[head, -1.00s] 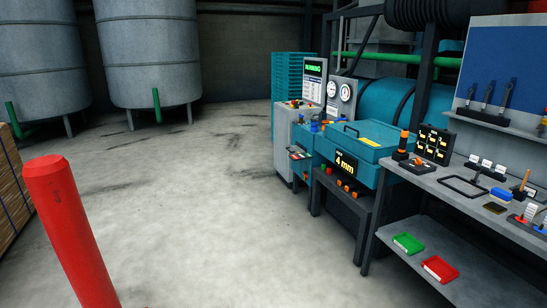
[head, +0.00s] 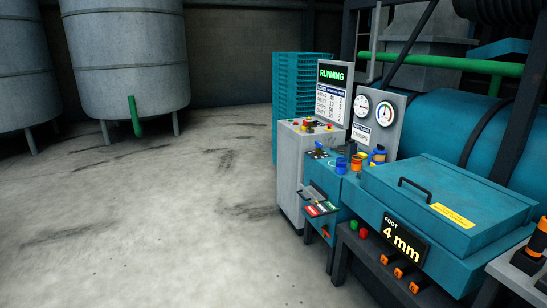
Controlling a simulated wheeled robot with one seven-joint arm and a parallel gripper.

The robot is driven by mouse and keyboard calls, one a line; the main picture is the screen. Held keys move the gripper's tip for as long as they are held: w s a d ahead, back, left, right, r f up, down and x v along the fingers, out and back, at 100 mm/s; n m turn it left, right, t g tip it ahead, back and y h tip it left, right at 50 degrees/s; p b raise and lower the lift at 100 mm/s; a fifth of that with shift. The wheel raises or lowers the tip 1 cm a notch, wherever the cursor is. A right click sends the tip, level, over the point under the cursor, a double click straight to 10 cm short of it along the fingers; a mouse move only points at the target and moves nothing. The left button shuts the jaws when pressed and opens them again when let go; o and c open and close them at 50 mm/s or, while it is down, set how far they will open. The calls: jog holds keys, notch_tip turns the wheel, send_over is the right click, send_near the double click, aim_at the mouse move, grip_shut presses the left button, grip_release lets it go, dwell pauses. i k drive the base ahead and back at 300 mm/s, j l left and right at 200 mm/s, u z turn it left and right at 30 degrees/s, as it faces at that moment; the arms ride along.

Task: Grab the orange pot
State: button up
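A small orange pot (head: 357,162) stands on the teal ledge between the grey control cabinet and the large teal box. A blue pot (head: 341,165) stands just to its left. A blue and yellow item (head: 378,155) is close on its right. The pots are small in the picture, so their contents cannot be made out. My gripper is not in view.
The grey control cabinet (head: 296,175) and a sign reading RUNNING (head: 332,73) stand left of the pots. The teal box (head: 447,205) with a handle is at the right, above a 4 mm display (head: 403,241). Concrete floor (head: 160,220) is clear at left.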

aim_at(357, 160)
jog(key=i+j, duration=0.1)
jog(key=i, duration=2.2)
jog(key=i+l+z, duration=0.2)
jog(key=i+z, duration=0.2)
jog(key=i, duration=0.35)
jog(key=i+z, duration=0.4)
jog(key=i, duration=0.4)
